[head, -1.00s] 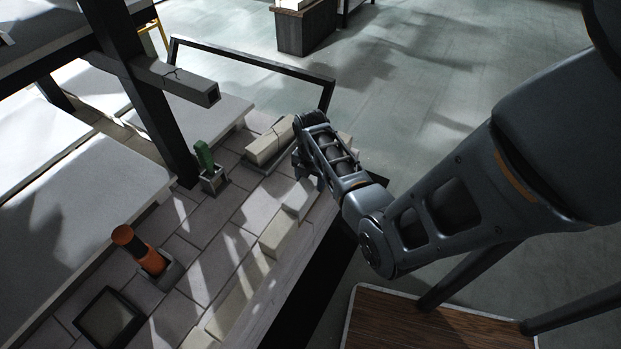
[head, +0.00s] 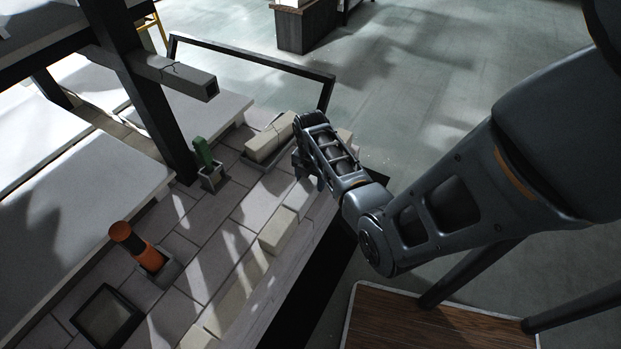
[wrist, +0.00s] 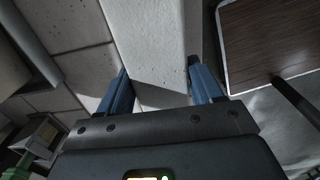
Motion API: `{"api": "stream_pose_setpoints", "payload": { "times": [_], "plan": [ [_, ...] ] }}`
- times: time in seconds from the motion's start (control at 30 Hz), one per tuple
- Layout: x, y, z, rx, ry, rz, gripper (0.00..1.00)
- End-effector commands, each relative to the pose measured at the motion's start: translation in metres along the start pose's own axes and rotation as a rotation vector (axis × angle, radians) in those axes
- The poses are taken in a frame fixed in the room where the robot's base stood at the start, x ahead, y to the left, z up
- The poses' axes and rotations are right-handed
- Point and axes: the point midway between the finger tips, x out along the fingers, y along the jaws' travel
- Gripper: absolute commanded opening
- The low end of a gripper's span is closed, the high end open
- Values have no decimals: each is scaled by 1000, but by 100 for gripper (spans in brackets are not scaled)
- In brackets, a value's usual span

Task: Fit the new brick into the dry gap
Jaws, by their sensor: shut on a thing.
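A pale, long brick (wrist: 150,40) lies between my two blue fingertips in the wrist view, its near end just ahead of a dark shadow. My gripper (head: 309,178) is shut on it, low over the front edge row of the kiln car deck (head: 207,235). In the head view the pale block (head: 298,201) just below my fingertips appears to be this brick, in line with the pale edge brick (head: 278,234). My gripper hides its far end. I cannot tell the dry gap's bounds or whether the brick is fully seated.
A cracked pale brick (head: 268,142) lies beyond my gripper. A green-handled tool (head: 204,153) and an orange-handled tool (head: 130,240) stand in holders. A dark-rimmed tray (head: 107,315) is at lower left. A black post (head: 150,100) rises behind. A brown table (head: 440,322) stands at right.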

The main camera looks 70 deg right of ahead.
Motion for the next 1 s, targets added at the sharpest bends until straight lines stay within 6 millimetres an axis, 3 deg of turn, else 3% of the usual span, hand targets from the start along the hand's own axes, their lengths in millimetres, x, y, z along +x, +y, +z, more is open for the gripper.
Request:
{"api": "stream_pose_setpoints", "payload": {
  "times": [0.23,0.27,0.53,1.0],
  "plan": [
    [0,1,1,0,-2,2,21],
    [0,1,1,0,-2,2,67],
    [0,0,0,0,-1,1,93],
    [1,0,0,0,0,0,95]
  ]
}}
